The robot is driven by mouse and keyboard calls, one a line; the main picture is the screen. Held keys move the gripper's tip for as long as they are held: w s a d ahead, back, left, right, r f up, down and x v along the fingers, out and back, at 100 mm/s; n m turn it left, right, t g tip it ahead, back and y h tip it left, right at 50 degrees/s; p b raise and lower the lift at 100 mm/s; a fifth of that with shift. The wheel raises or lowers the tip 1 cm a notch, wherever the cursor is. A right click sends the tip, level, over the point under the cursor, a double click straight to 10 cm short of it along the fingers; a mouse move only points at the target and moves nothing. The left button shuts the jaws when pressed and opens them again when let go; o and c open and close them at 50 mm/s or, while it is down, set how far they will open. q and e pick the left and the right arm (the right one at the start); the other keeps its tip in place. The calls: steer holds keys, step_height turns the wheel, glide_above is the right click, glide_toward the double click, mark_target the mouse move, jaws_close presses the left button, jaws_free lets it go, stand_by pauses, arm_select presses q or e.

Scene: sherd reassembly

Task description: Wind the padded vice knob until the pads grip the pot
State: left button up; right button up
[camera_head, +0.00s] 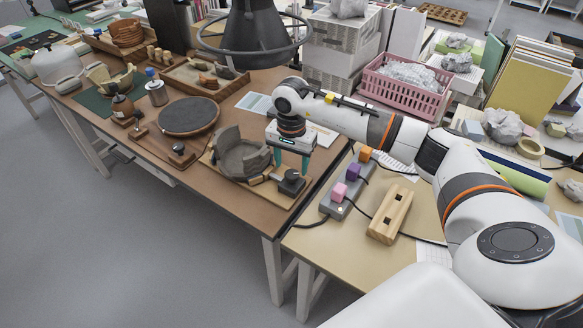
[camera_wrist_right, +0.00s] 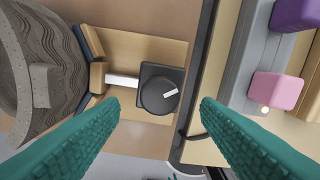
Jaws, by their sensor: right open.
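The grey pot (camera_head: 238,158) has a broken, stepped rim and sits on the wooden vice board (camera_head: 213,161) near the table's front edge. It shows ridged at the left in the right wrist view (camera_wrist_right: 62,80). The vice knob (camera_wrist_right: 159,95) is a dark round dial with a white mark on a black square block; it also shows in the head view (camera_head: 292,181). A pale rod joins it to a tan jaw (camera_wrist_right: 97,78) with dark pads beside the pot; whether they touch is unclear. My right gripper (camera_wrist_right: 160,106) is open and empty, its teal fingers either side of the knob, apart from it.
A grey power strip (camera_head: 346,190) with coloured plugs and a slotted wooden block (camera_head: 390,214) lie right of the vice on the neighbouring table. A dark turntable (camera_head: 188,117) lies left of the pot. A black ring lamp (camera_head: 254,35) hangs above.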

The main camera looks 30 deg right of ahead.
mark_target(292, 174)
steer(key=shift+f, duration=1.65)
steer(key=c, duration=1)
